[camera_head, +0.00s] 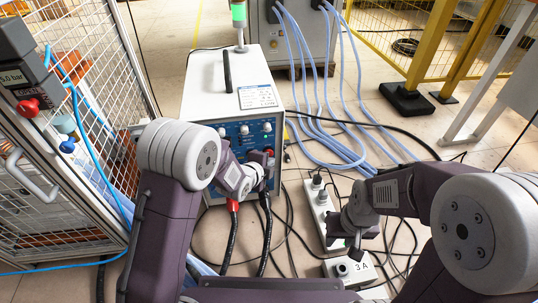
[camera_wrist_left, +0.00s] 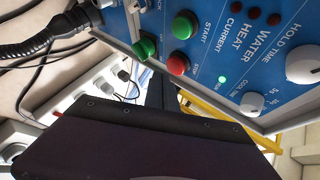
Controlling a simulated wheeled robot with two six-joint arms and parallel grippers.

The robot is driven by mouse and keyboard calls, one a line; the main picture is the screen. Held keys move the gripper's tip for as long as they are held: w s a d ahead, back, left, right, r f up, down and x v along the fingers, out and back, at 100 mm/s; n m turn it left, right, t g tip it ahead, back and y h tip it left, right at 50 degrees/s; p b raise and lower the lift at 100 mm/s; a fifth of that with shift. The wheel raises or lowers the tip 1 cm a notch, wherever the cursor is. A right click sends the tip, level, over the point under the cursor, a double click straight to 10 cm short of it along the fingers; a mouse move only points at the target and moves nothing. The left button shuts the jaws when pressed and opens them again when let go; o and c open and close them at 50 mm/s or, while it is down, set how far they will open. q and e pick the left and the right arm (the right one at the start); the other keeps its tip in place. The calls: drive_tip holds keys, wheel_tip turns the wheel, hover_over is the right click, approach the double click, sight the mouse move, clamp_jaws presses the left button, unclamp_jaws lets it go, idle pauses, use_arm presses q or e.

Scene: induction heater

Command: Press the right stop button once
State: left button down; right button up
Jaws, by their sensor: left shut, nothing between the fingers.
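The induction heater (camera_head: 215,92) is a white box with a blue control panel (camera_head: 238,130) on its front. In the left wrist view the panel is tilted and close. A red button (camera_wrist_left: 178,64) there sits beside the STOP label, near a green button (camera_wrist_left: 184,24) by the START label.
A wire cage (camera_head: 95,70) stands close at the left, with a red knob (camera_head: 28,107). Black cables, a white socket strip (camera_head: 318,205) and a box marked 3A (camera_head: 352,270) lie on the floor.

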idle(0.3)
use_arm(q)
drive_tip(key=shift+w, duration=0.4)
drive_tip(key=shift+w+a, duration=0.15)
drive_tip(key=shift+w, duration=0.25)
idle(0.5)
idle(0.3)
drive_tip(key=shift+s, duration=0.8)
drive_tip(key=s, duration=0.2)
drive_tip(key=s+d, duration=0.1)
drive_tip(key=s, duration=0.2)
drive_tip(key=shift+d, duration=0.15)
idle(0.5)
